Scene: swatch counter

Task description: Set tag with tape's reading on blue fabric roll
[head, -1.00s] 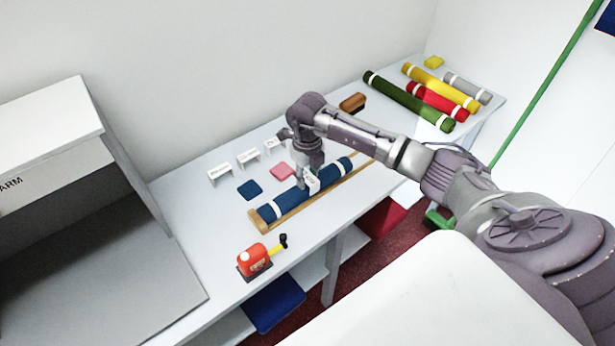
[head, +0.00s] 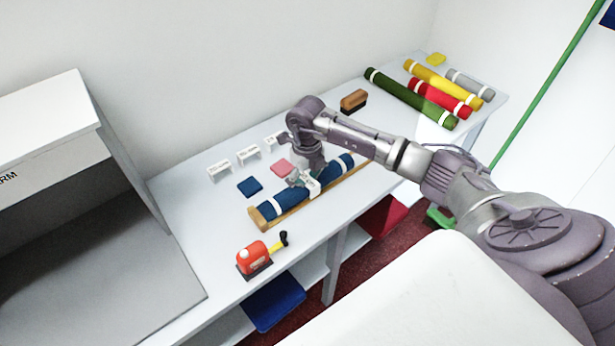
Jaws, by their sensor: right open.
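The blue fabric roll (head: 278,208) lies in a wooden cradle (head: 258,219) on the counter, with white bands around it. A white tag (head: 313,187) sits on the roll near its middle; its print is too small to read. My right gripper (head: 301,180) is open right at the tag, just behind it and over the roll; I cannot tell whether it touches the tag. Two more white tags (head: 219,171) and (head: 248,154) stand on the counter behind, with a third (head: 272,140) partly by my arm. The red tape measure (head: 252,257) with a yellow part stands at the front. My left gripper is out of view.
Blue (head: 250,187) and pink (head: 282,168) swatches lie behind the roll. A brown brush-like block (head: 353,101) stands at the back. Green (head: 410,98), yellow (head: 440,82), red (head: 440,98) and grey (head: 470,87) rolls lie at the far right. A grey booth (head: 90,215) stands at the left.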

